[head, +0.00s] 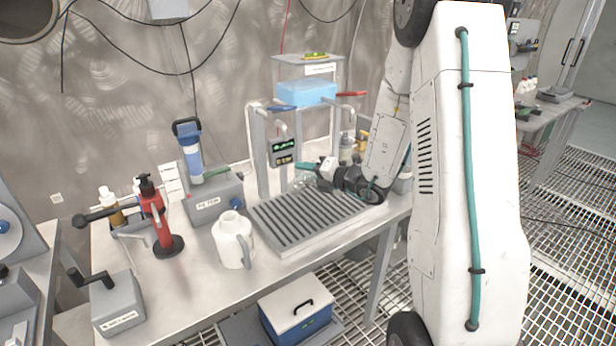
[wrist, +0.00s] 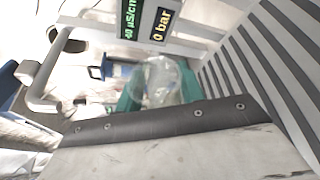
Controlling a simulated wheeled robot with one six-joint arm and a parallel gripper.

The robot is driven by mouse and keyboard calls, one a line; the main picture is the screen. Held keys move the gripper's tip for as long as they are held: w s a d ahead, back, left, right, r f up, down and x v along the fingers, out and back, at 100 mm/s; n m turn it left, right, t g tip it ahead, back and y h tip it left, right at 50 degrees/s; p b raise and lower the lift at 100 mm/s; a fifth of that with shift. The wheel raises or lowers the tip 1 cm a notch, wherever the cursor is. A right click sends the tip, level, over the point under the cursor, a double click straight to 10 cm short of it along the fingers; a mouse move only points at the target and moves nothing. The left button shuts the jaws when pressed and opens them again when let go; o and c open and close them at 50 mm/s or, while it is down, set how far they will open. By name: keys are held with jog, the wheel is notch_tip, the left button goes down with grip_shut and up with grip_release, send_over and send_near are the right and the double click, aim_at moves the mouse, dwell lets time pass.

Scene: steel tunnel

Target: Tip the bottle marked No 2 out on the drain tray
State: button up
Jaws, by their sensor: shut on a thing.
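The drain tray (head: 262,230), a grey slatted tray, sits on the bench under the metal pipe frame; its slats also show at the right of the wrist view (wrist: 262,72). My gripper (head: 306,173) is above the tray's back part, with teal fingers shut on a clear bottle (head: 301,182). In the wrist view the clear bottle (wrist: 162,78) shows between the teal fingers of my gripper (wrist: 158,92). I cannot read a No 2 mark on it. Its exact tilt and contents are unclear, and my gripper hides part of it.
A white jug (head: 232,242) stands just left of the tray. A grey box with a blue filter (head: 213,200) and a red dispenser (head: 160,225) stand farther left. The pipe frame with its display (head: 283,153) is close behind my gripper.

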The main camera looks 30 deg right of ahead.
jog(key=shift+d+f+m+t+y, duration=0.15)
jog(key=shift+f+m+t+y, duration=0.35)
jog(key=shift+m, duration=0.5)
jog(key=shift+f, duration=0.15)
jog(key=shift+d+f+m, duration=0.2)
jog(key=shift+f+m, duration=0.45)
jog(key=shift+m, duration=0.35)
jog(key=shift+d+f+m+t, duration=0.15)
jog(key=shift+d+m+t, duration=0.1)
jog(key=shift+m+t, duration=0.4)
jog(key=shift+m+y, duration=0.3)
jog(key=shift+m, duration=0.15)
jog(key=shift+d+m, duration=0.15)
jog(key=shift+m, duration=0.15)
